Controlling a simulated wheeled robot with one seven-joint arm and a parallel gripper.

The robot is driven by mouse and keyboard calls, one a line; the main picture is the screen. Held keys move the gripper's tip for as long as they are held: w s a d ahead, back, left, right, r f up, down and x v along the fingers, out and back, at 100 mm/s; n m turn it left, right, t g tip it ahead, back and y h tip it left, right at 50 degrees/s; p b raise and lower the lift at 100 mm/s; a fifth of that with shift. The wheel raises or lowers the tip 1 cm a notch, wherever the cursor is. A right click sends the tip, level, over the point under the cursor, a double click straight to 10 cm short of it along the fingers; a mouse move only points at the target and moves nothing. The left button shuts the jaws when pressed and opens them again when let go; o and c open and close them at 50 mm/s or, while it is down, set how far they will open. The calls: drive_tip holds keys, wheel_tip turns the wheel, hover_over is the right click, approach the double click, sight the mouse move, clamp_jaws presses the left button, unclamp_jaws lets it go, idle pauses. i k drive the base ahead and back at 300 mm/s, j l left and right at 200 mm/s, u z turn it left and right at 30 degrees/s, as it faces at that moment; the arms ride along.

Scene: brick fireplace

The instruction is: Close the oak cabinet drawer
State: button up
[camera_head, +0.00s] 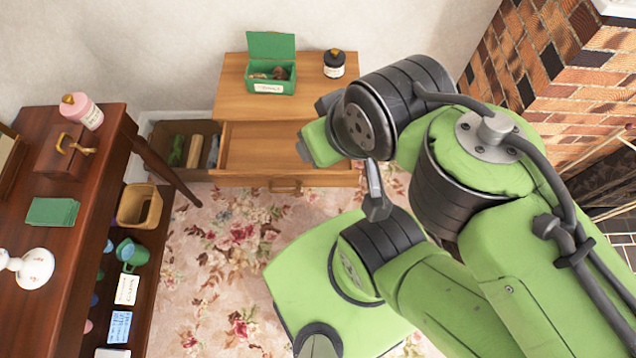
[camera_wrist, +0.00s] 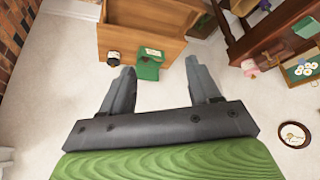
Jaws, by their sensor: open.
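The oak cabinet (camera_head: 228,100) stands against the back wall in the head view. Its drawer (camera_head: 265,152) is pulled out toward the room, and the inside looks empty where it shows. The drawer front has a wooden handle (camera_head: 286,187). My arm hides the right part of the drawer. In the wrist view the oak cabinet (camera_wrist: 170,45) is at the top, beyond the fingertips. My gripper (camera_wrist: 160,65) is open, with its two grey fingers spread and nothing between them. Whether a finger touches the drawer I cannot tell.
A green box (camera_head: 272,75) and a dark bottle (camera_head: 334,64) stand on the cabinet top. A low compartment (camera_head: 160,135) with several items sits left of the drawer. A dark wood desk (camera_head: 100,105) stands at left, a brick fireplace (camera_head: 560,80) at right. Floral carpet (camera_head: 225,245) lies between.

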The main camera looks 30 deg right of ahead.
sight(252, 153)
drive_tip(key=k+j+u, duration=0.25)
drive_tip(key=j+u, duration=0.5)
drive_tip(key=k+j, duration=0.05)
drive_tip(key=j, duration=0.05)
